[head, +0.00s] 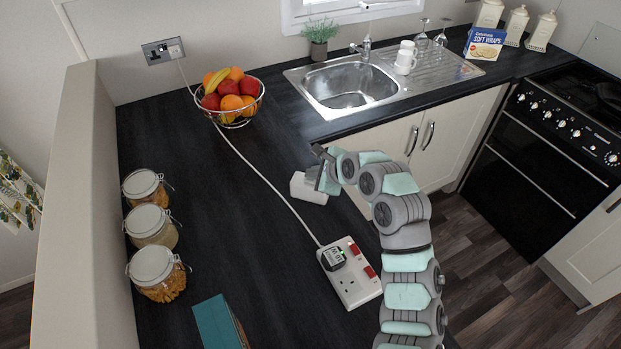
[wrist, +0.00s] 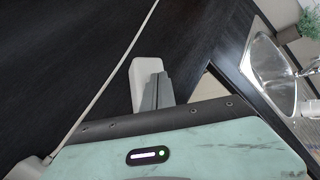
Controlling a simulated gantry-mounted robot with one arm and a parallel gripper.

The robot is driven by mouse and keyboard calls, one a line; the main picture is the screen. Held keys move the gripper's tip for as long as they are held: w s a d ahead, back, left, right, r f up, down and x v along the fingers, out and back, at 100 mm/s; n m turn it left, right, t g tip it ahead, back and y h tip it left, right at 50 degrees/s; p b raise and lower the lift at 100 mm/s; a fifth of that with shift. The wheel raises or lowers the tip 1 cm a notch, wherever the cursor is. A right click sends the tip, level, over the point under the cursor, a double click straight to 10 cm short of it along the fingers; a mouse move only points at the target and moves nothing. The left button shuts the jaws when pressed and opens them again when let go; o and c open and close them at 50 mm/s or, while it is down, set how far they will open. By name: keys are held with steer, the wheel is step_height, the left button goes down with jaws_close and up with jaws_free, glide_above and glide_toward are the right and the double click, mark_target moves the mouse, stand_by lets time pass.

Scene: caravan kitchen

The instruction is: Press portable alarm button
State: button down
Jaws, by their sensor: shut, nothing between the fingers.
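A small white box (head: 305,190), which looks like the portable alarm, sits on the dark worktop near its front edge, left of the sink cabinet. It also shows in the wrist view (wrist: 147,68), just beyond my fingers. No button can be made out on it; part of it is hidden behind my gripper. My gripper (head: 314,176) is shut and empty, right at the box. In the wrist view my closed fingers (wrist: 157,82) overlap the box's near part. I cannot tell whether they touch it or hover just above.
A white extension socket (head: 355,287) with a plug lies closer, its cable (head: 262,178) running back to the wall socket. A fruit bowl (head: 240,115), glass jars (head: 152,225), a teal box (head: 218,322) and the sink (head: 345,92) stand around.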

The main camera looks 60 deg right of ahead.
mark_target(313, 182)
steer(key=shift+f, duration=0.2)
steer(key=shift+r+p, duration=0.1)
steer(key=shift+p, duration=0.2)
steer(key=shift+r+p, duration=0.6)
steer(key=shift+p, duration=0.35)
step_height(313, 182, up, 2)
steer(key=p, duration=0.2)
steer(key=shift+r+p, duration=0.15)
steer(key=shift+p, duration=0.2)
step_height(313, 182, up, 2)
steer(key=shift+r+p, duration=0.1)
steer(key=shift+p, duration=0.5)
steer(key=shift+r, duration=0.65)
